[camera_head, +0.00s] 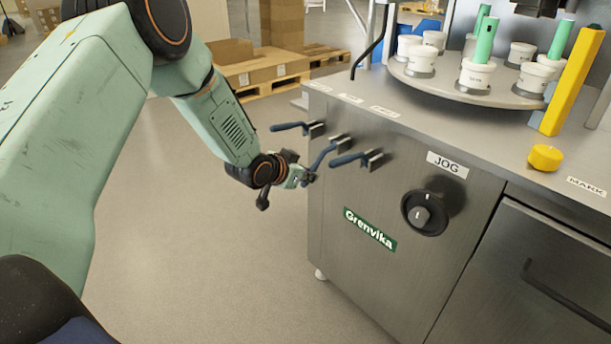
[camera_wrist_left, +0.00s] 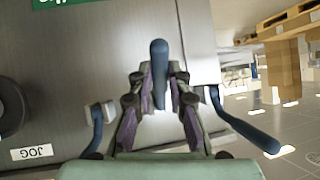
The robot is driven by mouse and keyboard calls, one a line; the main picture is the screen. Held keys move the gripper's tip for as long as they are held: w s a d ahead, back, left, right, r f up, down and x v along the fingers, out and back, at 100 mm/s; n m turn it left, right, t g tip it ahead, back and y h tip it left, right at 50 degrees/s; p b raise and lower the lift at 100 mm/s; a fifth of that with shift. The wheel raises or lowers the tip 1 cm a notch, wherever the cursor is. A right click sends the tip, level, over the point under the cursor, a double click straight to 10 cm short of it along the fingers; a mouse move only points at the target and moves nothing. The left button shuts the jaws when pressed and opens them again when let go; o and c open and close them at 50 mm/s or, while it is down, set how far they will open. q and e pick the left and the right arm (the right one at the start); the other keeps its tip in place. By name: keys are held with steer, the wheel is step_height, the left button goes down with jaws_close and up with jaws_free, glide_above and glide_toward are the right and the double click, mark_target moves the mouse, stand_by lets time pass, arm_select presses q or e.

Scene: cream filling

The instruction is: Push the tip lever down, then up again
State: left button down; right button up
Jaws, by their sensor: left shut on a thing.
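Three blue-handled levers stick out of the steel cabinet front: a left lever (camera_head: 289,127), a middle lever (camera_head: 320,157) and a right lever (camera_head: 348,159). Their small labels are too small to read, so I cannot tell by name which is the tip lever. The middle lever slants down, while the outer two lie about level. My left gripper (camera_head: 304,179) is shut on the middle lever near its handle end. In the left wrist view the middle lever (camera_wrist_left: 159,60) stands between the two fingers, with an outer lever on each side. My right gripper is not in view.
The steel cabinet (camera_head: 340,205) carries a JOG knob (camera_head: 420,213) and a green Grenvika plate (camera_head: 369,229). Above are a turntable (camera_head: 440,84) with white cups, a yellow post (camera_head: 574,80) and a yellow button (camera_head: 545,157). The floor left of the cabinet is clear; pallets stand behind.

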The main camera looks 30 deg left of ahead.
arm_select(q)
steer(key=shift+w+f+t+b, duration=0.3)
steer(key=shift+f+t+b, duration=0.05)
steer(key=shift+t+b, duration=0.25)
steer(key=shift+d, duration=0.1)
steer(key=c, duration=1.3)
jaws_free()
steer(key=shift+f, duration=0.1)
steer(key=shift+s, duration=0.1)
steer(key=shift+v, duration=5.95)
